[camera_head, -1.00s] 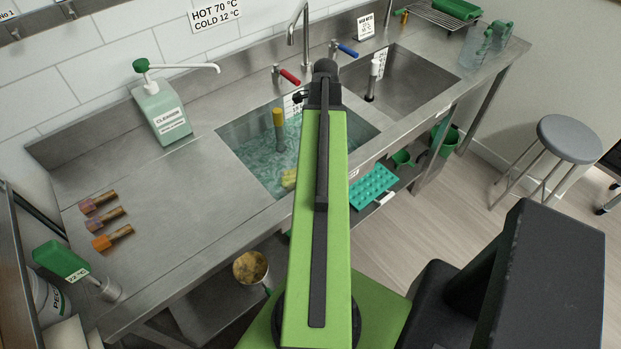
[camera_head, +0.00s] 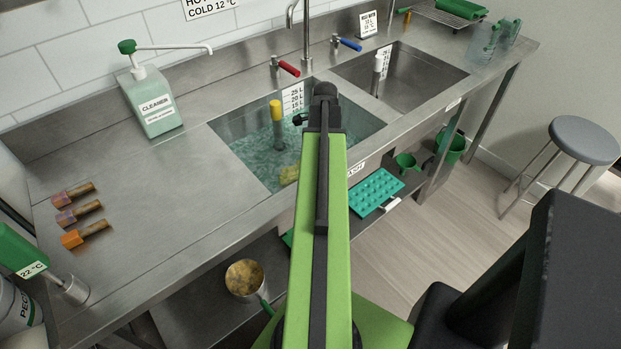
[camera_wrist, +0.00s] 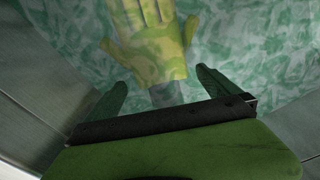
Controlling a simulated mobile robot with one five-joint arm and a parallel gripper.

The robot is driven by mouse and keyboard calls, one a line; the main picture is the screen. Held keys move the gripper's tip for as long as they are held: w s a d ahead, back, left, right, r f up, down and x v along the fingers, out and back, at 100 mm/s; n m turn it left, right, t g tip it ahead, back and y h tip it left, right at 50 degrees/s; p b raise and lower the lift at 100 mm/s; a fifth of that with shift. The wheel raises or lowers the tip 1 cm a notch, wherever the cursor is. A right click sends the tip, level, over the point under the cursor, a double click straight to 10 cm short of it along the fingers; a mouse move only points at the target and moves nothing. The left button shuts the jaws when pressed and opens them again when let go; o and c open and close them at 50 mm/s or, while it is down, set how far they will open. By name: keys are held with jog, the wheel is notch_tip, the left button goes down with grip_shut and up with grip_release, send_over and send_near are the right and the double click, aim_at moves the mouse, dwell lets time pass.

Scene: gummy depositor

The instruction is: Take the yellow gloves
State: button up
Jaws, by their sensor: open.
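A yellow glove (camera_wrist: 152,42), mottled with green, shows in the wrist view against the watery sink, its fingers pointing toward the top of the picture. A grey piece (camera_wrist: 166,94) sits at its lower end. My gripper (camera_wrist: 160,84) is open, its two green fingers apart on either side of that lower end, and nothing is held. In the head view a yellow patch (camera_head: 289,174) shows in the filled sink (camera_head: 236,154), partly hidden by my arm. I cannot tell whether a second glove lies there.
A yellow-topped post (camera_head: 276,122) stands in the filled sink. An empty sink (camera_head: 420,80) is to its right. A stool (camera_head: 583,142) stands on the floor at right.

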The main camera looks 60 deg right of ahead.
notch_tip(320, 180, down, 5)
jog(key=b, duration=0.3)
jog(key=shift+a+r+b, duration=0.1)
jog(key=shift+b, duration=0.3)
jog(key=shift+r, duration=0.15)
jog(key=c, duration=1.3)
notch_tip(320, 180, up, 10)
jog(key=p, duration=1)
jog(key=shift+c, duration=0.2)
